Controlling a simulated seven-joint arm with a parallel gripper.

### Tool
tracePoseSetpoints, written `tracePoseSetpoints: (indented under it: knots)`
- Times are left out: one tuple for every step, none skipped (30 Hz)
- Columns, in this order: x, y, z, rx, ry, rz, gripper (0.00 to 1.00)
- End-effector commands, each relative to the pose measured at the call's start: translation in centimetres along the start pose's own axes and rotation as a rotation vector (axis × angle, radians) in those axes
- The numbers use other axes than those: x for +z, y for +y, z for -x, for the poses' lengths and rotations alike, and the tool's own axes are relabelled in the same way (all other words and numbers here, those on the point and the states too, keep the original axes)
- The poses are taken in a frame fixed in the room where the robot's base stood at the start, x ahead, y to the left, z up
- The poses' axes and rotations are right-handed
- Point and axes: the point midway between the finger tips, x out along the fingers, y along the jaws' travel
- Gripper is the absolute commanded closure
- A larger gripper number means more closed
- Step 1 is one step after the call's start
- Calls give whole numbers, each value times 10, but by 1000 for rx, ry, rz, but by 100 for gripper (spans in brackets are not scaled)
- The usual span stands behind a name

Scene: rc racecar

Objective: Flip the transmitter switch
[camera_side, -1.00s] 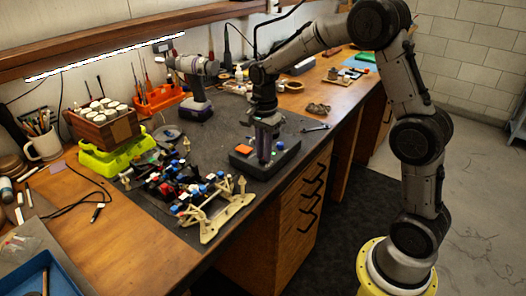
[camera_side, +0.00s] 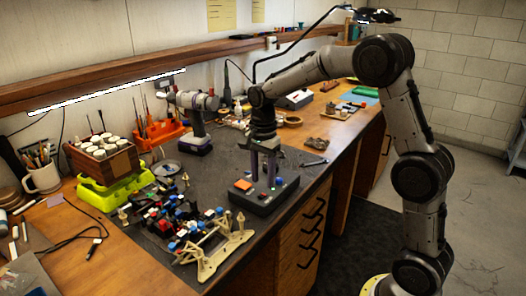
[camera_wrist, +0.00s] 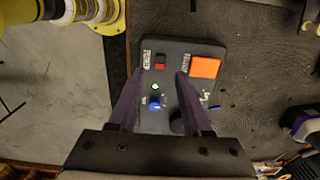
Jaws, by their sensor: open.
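The transmitter (camera_side: 262,204) is a dark box on the bench mat near its front edge. In the wrist view its top carries a red rocker switch (camera_wrist: 160,62), a lit green light (camera_wrist: 155,86), a blue knob (camera_wrist: 155,103) and an orange pad (camera_wrist: 205,67). My gripper (camera_side: 263,183) points down over the box, fingers apart and empty. In the wrist view my gripper (camera_wrist: 162,77) has its fingertips either side of the green light, near the switch. Fingertip contact with the box cannot be told.
A partly built car chassis (camera_side: 214,245) and several small coloured parts lie left of the transmitter. A purple-grey drill (camera_side: 196,125) stands behind, and a wrench (camera_side: 314,162) lies to the right. The bare mat (camera_side: 218,165) between drill and transmitter is clear.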

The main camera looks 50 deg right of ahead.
Motion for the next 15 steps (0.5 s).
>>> tracePoseSetpoints:
  knots:
    - [0, -2, 13, -7, 1, 0, 51]
    - [0, -1, 20, -6, 1, 0, 51]
    - [0, -1, 29, -6, 1, 0, 51]
    - [0, -1, 36, -6, 1, 0, 51]
    - [0, -1, 42, -6, 1, 0, 51]
    - [0, -1, 51, -6, 1, -1, 51]
    - [0, -1, 57, -4, 1, -1, 51]
    - [0, -1, 63, -6, 1, -1, 51]
    - [0, -1, 70, -5, 1, -1, 51]
    - [0, -1, 75, -4, 1, -1, 51]
    - [0, 0, 79, -4, 1, -1, 51]
    - [0, 0, 84, -2, 0, -1, 51]
    - [0, -1, 88, -3, 1, -1, 51]
    - [0, -1, 91, -2, 1, -1, 51]
    - [0, 0, 95, -1, 0, -1, 51]
